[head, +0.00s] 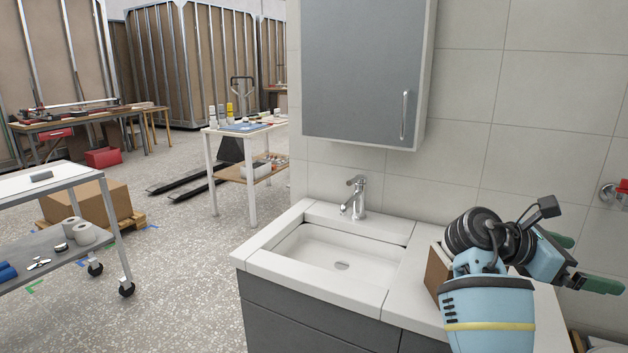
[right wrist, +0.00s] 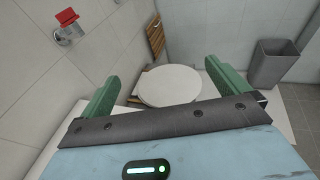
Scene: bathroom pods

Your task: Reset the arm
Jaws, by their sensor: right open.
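My right arm comes in at the lower right of the head view. Its gripper (head: 584,262) is turned to the right, over the right end of the washbasin counter (head: 410,283). In the right wrist view the two green fingers of the right gripper (right wrist: 161,88) stand wide apart with nothing between them. Beyond them, lower down, is a round white toilet lid (right wrist: 168,86). My left gripper is not in view.
A basin with a tap (head: 355,197) is set in the counter, below a grey wall cabinet (head: 365,68). A brown box-like thing (head: 437,268) stands on the counter, partly behind my arm. A red-topped wall fixture (right wrist: 68,24) and a grey bin (right wrist: 273,64) are near the gripper.

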